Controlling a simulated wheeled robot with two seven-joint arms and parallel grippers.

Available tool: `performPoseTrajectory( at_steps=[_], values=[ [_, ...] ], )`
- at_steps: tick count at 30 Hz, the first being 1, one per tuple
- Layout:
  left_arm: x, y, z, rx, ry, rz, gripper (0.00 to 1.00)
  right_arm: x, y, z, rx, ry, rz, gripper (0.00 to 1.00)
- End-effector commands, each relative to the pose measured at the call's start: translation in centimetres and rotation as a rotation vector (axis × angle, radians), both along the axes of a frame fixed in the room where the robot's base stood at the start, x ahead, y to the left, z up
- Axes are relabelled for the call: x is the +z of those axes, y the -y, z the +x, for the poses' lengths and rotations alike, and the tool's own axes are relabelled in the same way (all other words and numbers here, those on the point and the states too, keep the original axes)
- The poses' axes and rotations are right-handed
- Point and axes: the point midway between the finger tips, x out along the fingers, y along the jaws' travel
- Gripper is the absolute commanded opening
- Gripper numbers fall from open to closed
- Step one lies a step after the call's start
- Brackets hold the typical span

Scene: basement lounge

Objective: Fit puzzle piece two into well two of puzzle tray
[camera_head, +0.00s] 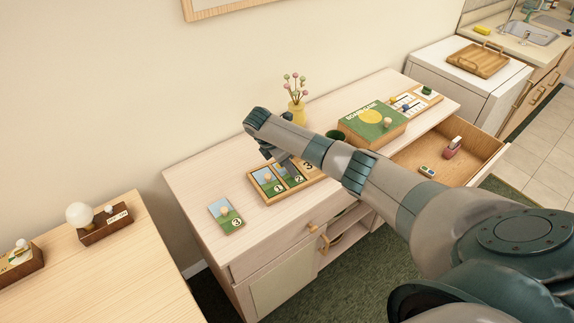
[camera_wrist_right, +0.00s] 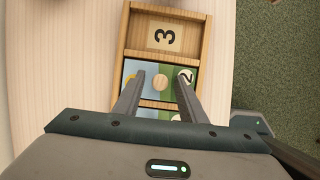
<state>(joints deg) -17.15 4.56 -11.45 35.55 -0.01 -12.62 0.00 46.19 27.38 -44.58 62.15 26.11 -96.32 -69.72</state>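The well marked 3 (camera_wrist_right: 165,37) is empty. My right gripper (camera_wrist_right: 160,76) is open over piece two, its fingers on either side of the knob with gaps. My left gripper is out of view.
Puzzle piece three (camera_head: 226,216) lies loose left of the tray. A green and yellow box (camera_head: 372,120), a flower vase (camera_head: 297,108) and a counting board (camera_head: 408,102) stand behind. An open drawer (camera_head: 470,146) sticks out at right.

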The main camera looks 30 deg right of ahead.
Motion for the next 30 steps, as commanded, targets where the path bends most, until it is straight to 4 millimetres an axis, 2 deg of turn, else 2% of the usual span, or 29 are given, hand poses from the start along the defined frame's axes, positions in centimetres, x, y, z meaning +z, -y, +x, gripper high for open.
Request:
performPoseTrajectory(
  at_steps=[14,20,30],
  values=[
    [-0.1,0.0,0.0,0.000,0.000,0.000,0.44,0.7,-0.2,0.1,0.000,0.001,0.000,0.37],
    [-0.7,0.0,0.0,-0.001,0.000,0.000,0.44,2.8,-1.1,0.2,0.002,0.004,0.000,0.37],
    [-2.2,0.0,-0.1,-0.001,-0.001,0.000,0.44,8.2,-3.4,0.2,0.002,0.004,0.001,0.37]
  ],
)
